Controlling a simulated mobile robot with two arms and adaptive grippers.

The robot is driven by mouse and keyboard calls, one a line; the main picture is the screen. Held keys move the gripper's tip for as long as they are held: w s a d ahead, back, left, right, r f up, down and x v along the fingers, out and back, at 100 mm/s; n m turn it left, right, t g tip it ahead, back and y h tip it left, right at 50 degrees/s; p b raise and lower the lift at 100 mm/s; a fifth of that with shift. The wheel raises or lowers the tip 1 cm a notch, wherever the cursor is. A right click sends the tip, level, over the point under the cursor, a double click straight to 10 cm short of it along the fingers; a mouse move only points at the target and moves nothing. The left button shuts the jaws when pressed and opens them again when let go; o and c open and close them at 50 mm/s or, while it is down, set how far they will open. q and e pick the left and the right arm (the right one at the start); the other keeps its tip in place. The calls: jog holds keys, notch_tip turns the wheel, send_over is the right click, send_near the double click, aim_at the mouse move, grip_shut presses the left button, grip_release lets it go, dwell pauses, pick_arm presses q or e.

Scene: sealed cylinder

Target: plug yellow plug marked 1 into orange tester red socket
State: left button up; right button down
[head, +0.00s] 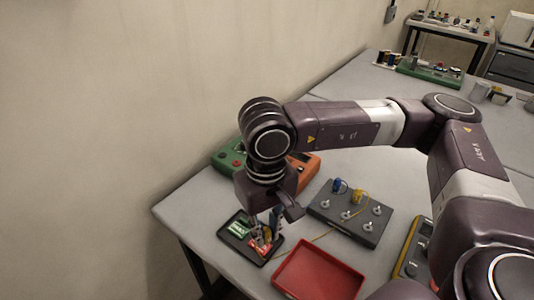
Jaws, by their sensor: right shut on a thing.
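My right gripper (265,235) points down over the black tray and is shut on a small yellow plug, mostly hidden between the fingers. Its mark cannot be read. A thin yellow cable (322,236) runs from near the gripper to the dark grey panel (328,215), where another yellow plug (358,196) and a blue plug (337,186) stand. The orange tester (305,170) lies behind my right wrist, which covers much of it; its red socket cannot be made out. My left gripper is not in view.
The black tray (231,243) holds green and red battery-like pieces. An empty red tray (318,275) lies right of it. A green box (226,158) stands by the wall, beside the orange tester. A yellow meter (413,245) lies at right. My right arm crosses above the table.

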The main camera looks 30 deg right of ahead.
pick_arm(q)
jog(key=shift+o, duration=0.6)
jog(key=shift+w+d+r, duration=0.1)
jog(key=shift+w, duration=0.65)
pick_arm(e)
jog(key=shift+d, duration=0.1)
pick_arm(q)
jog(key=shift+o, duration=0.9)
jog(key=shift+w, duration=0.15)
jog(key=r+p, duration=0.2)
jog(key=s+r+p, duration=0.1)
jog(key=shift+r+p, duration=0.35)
jog(key=shift+p, duration=0.05)
pick_arm(e)
jog(key=w+d+r+n, duration=0.4)
jog(key=w+d+n, duration=0.9)
jog(key=n, duration=0.9)
jog(key=shift+w+d, duration=0.2)
jog(key=shift+w, duration=0.7)
